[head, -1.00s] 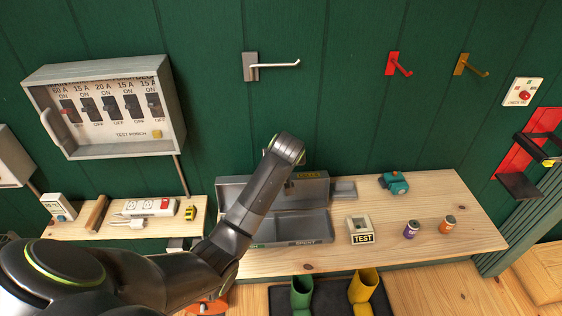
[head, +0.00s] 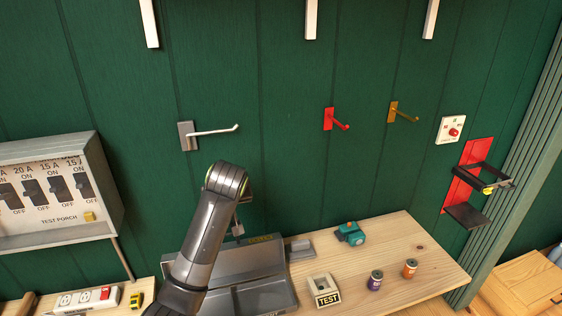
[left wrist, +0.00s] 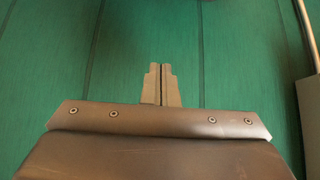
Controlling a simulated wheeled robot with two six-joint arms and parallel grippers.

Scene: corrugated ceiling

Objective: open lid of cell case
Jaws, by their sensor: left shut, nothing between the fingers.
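The grey cell case (head: 280,297) sits on the wooden bench, partly hidden behind my left arm. Its lid (head: 262,258), with a yellow label along the top, stands raised at the back, so the case looks open. My left gripper (head: 238,230) is mostly hidden behind my own wrist, just above the lid's top edge; I cannot tell whether it touches. In the left wrist view its fingers (left wrist: 161,84) are shut with nothing between them, facing the green wall. My right gripper is out of view.
On the bench (head: 420,270) right of the case stand a TEST box (head: 324,290), a purple cell (head: 375,280), an orange cell (head: 409,268) and a teal object (head: 350,233). A grey hook (head: 210,132) sticks out of the wall above my arm. A breaker panel (head: 60,190) hangs at left.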

